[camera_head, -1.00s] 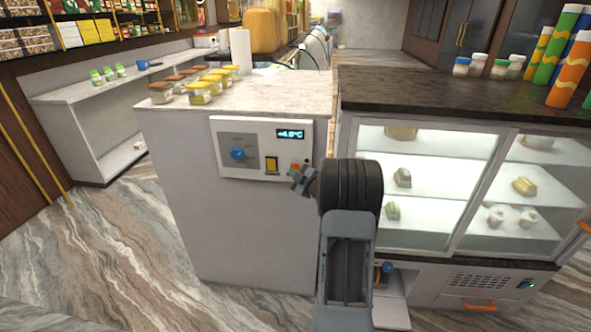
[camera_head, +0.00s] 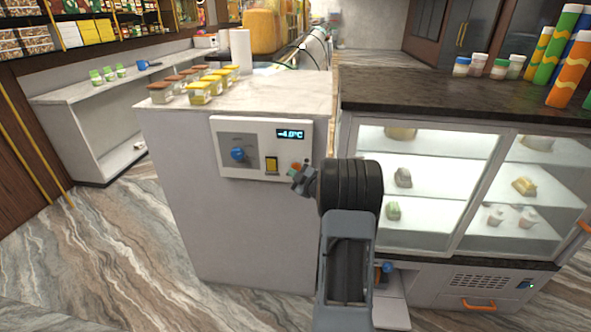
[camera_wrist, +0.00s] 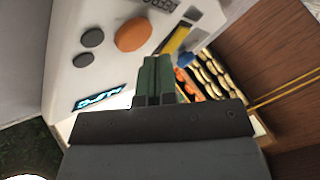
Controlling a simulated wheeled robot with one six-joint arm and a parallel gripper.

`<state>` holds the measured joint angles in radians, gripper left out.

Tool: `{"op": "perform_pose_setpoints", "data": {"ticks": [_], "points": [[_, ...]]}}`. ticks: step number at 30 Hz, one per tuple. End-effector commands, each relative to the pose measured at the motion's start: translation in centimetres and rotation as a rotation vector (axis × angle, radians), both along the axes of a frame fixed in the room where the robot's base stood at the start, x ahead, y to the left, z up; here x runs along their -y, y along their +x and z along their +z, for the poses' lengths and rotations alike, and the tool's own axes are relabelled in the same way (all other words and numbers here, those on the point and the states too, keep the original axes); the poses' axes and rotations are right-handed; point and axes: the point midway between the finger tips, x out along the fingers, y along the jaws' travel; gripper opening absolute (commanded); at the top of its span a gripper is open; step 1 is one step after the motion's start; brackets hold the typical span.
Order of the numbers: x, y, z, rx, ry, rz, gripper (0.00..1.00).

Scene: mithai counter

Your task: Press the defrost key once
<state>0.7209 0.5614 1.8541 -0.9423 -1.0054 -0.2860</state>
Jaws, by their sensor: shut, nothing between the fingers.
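The white control panel (camera_head: 225,165) is on the front of the counter. In the wrist view the panel (camera_wrist: 65,40) shows an orange round key (camera_wrist: 133,35) and two dark grey round keys (camera_wrist: 92,37), (camera_wrist: 84,60). No readable label shows which is the defrost key. The lit display (camera_head: 290,134) is at the panel's upper right, and the display also shows in the wrist view (camera_wrist: 100,97). My gripper (camera_head: 302,178) is shut and empty at the panel's lower right. In the wrist view its fingertips (camera_wrist: 156,60) are near the orange key; contact cannot be told.
A blue knob (camera_head: 238,154) and a yellow rocker switch (camera_head: 271,165) are left of my gripper. Small jars (camera_head: 200,92) stand on the counter top. A glass display case (camera_head: 430,190) stands to the right. Open floor (camera_head: 110,260) lies to the left.

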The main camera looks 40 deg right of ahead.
Motion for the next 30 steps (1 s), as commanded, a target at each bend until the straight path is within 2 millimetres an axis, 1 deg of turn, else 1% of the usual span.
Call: {"op": "perform_pose_setpoints", "data": {"ticks": [20, 30], "points": [[0.01, 0.02, -0.01, 0.0, 0.0, 0.0, 0.0], [0.58, 0.58, -0.05, 0.001, -0.001, -0.001, 0.0]]}}
